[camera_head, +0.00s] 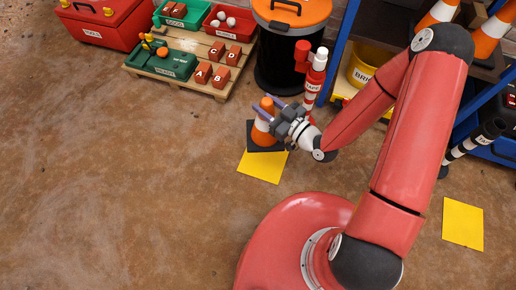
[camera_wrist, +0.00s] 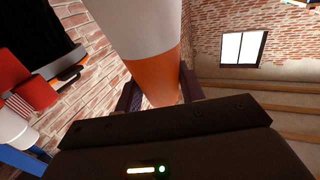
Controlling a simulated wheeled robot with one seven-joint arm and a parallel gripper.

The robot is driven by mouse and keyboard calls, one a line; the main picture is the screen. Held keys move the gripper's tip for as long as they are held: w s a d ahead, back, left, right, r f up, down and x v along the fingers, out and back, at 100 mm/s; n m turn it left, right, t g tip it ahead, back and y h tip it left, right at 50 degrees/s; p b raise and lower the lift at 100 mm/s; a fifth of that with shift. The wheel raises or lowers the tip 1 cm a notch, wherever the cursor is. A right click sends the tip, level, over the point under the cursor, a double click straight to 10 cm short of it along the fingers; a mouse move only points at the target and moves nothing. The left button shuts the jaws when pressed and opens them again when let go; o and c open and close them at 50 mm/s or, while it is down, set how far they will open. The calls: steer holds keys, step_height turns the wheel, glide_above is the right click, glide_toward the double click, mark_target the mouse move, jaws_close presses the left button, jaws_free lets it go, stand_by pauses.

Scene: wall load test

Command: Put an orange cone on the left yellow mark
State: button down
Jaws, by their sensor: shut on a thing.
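An orange cone (camera_head: 262,138) with a white band and a dark square base stands upright at the far edge of the left yellow mark (camera_head: 261,168). Its base covers the mark's upper part in the head view; I cannot tell whether it touches the floor. My gripper (camera_head: 268,108) is shut on the cone's upper part, reaching in from the right. In the wrist view the cone (camera_wrist: 150,65) fills the space between the fingers of my gripper (camera_wrist: 160,95). The right yellow mark (camera_head: 463,223) is bare.
A blue shelf (camera_head: 341,52) at right holds more cones (camera_head: 491,36). A pallet (camera_head: 222,93) with trays and blocks lies at upper left. The left floor is clear.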

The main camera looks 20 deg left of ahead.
step_height(320, 180, down, 20)
steer(key=b, duration=0.3)
steer(key=shift+r, duration=0.25)
steer(key=shift+f, duration=0.1)
steer(key=shift+f+b, duration=0.15)
steer(key=shift+b, duration=0.15)
steer(key=c, duration=0.9)
jaws_free()
